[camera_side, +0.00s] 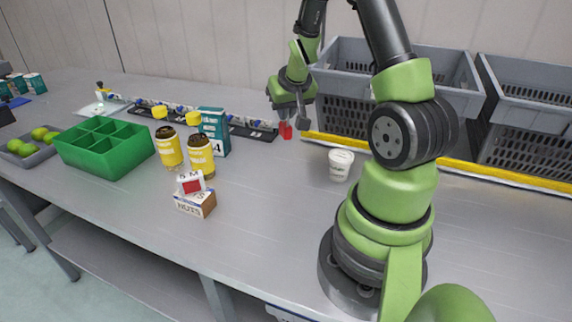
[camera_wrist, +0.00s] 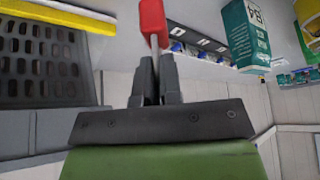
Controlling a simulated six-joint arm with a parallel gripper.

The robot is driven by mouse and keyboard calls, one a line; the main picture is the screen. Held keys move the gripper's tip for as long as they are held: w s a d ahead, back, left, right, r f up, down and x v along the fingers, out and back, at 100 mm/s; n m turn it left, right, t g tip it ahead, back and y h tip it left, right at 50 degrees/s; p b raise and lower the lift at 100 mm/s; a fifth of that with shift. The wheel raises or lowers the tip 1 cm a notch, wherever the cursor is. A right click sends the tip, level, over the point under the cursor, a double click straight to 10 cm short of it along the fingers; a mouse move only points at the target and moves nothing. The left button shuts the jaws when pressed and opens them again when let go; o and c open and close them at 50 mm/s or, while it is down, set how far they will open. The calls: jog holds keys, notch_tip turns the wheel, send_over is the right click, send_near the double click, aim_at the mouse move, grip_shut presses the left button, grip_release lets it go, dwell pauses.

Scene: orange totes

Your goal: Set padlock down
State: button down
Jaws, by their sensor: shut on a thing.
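The padlock (camera_side: 286,131) has a red body and shows just below my gripper (camera_side: 289,118) in the side view, close to the table (camera_side: 262,178). In the wrist view the padlock (camera_wrist: 152,20) has its red body beyond the fingertips, with a pale shackle running down between them. My gripper (camera_wrist: 154,72) is shut on the shackle. I cannot tell whether the padlock touches the table.
A black rail (camera_side: 252,131) with small items runs along the back. A teal box (camera_side: 214,131) and yellow bottles (camera_side: 201,157) stand to the left. A white cup (camera_side: 341,164) stands to the right, before grey crates (camera_side: 345,117). The front middle table is clear.

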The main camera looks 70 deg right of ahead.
aim_at(286, 140)
notch_tip(286, 140, down, 8)
jog(key=shift+f, duration=0.1)
dwell(0.4)
jog(key=shift+f, duration=0.2)
jog(key=c, duration=1.3)
grip_release()
jog(key=shift+r, duration=0.15)
